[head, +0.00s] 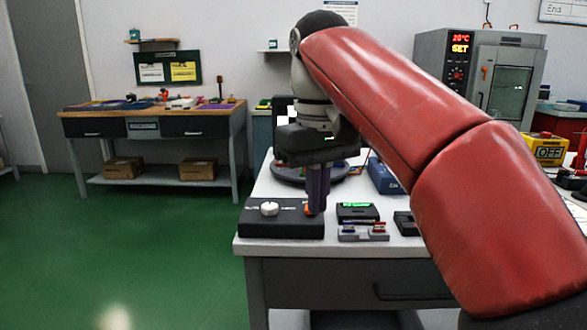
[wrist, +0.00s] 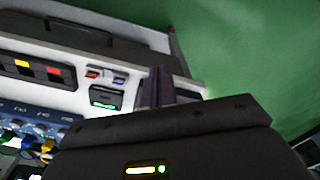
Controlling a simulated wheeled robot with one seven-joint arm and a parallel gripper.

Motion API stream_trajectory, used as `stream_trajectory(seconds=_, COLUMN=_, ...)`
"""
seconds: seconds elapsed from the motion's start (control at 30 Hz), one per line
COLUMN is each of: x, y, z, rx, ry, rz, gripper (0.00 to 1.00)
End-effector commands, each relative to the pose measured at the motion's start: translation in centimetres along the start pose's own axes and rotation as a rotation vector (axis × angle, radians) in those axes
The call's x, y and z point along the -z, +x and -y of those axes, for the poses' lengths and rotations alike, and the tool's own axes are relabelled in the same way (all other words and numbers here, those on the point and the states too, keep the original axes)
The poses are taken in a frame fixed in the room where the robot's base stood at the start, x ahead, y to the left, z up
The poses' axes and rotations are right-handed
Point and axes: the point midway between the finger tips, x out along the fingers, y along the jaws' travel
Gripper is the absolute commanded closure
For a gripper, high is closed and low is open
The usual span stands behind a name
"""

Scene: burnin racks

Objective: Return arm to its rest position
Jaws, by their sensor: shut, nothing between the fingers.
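My red arm reaches in from the right in the head view and bends down over the near end of the white table (head: 345,241). My gripper (head: 317,210) points straight down with its purple-grey fingers together and nothing held. Its tips are at the right end of a black box with a white knob (head: 269,209), beside a small orange part. I cannot tell whether they touch the box. In the wrist view the closed fingers (wrist: 158,75) show, and the wrist housing hides what lies below them.
Close to the right of the fingers are a small black device with a green display (head: 357,212) and a grey holder with red and blue parts (head: 364,232). A blue box (head: 384,177) stands behind. An oven (head: 480,75) stands at the back right. Green floor lies open at left.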

Motion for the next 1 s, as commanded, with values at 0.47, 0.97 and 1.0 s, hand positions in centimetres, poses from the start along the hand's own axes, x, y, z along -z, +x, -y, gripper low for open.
stream_trajectory(seconds=0.47, x=-2.0, y=3.1, z=0.2, rx=-0.079, ry=0.083, rz=-0.063, gripper=1.0)
stream_trajectory(seconds=0.97, x=-11.9, y=14.8, z=-3.0, rx=-0.161, ry=0.34, rz=-0.314, gripper=1.0)
stream_trajectory(seconds=1.0, x=-13.0, y=16.2, z=-3.3, rx=-0.158, ry=0.366, rz=-0.342, gripper=1.0)
